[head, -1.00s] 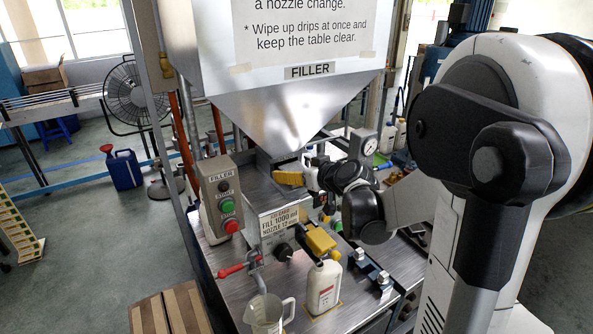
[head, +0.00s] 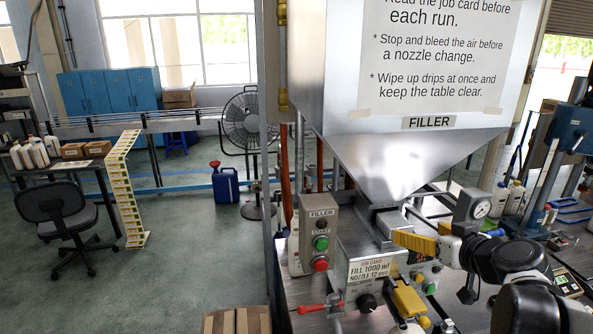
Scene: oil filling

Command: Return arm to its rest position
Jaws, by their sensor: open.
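My gripper (head: 463,268) is at the lower right of the head view, in front of the filler and beside the gauge. It is dark, small in the picture and partly hidden by my black wrist. Its jaws are open, and I see nothing held in them. A yellow ridged part (head: 414,242) with a white end shows just left of it, under the hopper; I cannot tell if they touch. The rest of my arm runs off the lower right edge.
The filler's steel hopper (head: 400,160) stands close above. Open floor lies left, with a chair (head: 62,212) and fan (head: 243,120).

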